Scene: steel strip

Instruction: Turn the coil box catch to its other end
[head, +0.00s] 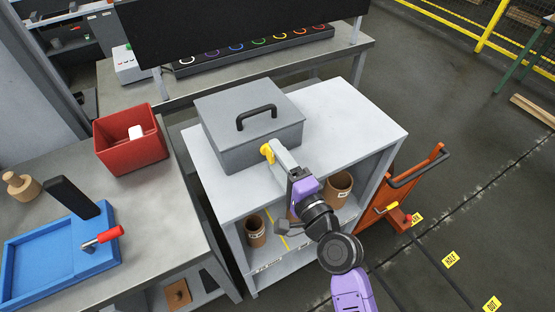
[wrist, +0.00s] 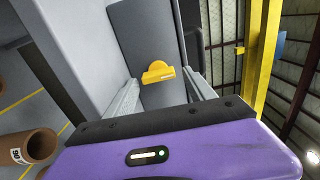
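The grey coil box (head: 235,145) sits on top of the white cabinet, lid down, with a black handle (head: 257,117) on the lid. Its yellow catch (head: 267,152) is on the front face, partly hidden by my gripper in the head view. My gripper (head: 276,152) is at the box front. In the wrist view its two grey fingers (wrist: 161,78) stand apart on either side of the catch, with small gaps visible. Whether they touch it I cannot tell.
The cabinet top (head: 345,115) is clear right of the box. Brown rolls (head: 338,188) stand on the shelf below my arm. A red bin (head: 130,145) and blue tray (head: 60,255) are on the left bench. An orange cart (head: 400,190) stands at the right.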

